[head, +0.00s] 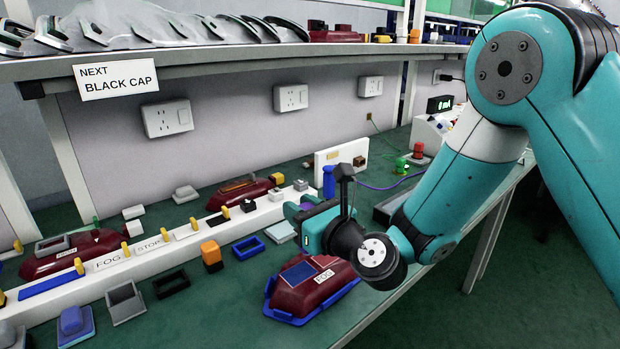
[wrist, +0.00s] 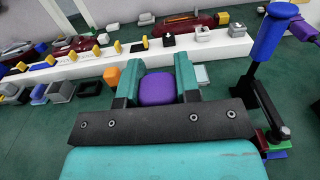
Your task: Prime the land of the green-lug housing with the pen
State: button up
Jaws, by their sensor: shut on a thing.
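My gripper (head: 300,212) is above the bench, behind and above the front dark red housing. In the wrist view my gripper (wrist: 158,84) is shut on a rounded purple thing (wrist: 157,90); I cannot tell if it is the pen. The front housing (head: 318,297), labelled FOG, sits in a blue cradle (head: 350,288) with a dark blue rectangle on top. Another dark red housing (head: 62,262) is at the far left, with a small green piece (head: 95,221) near its back. A third housing (head: 240,197) is behind the white rail. I cannot tell which housing has the green lug.
A white rail (head: 190,240) with yellow pegs crosses the bench. Blue and grey frames and an orange block (head: 211,253) lie before it. A blue cylinder (head: 328,182) stands close to my gripper. A shelf (head: 200,55) overhangs the back. Green bench shows between the items.

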notch_tip(320, 180, up, 5)
jog(key=p, duration=0.4)
jog(key=shift+r+p, duration=0.15)
jog(key=shift+p, duration=0.15)
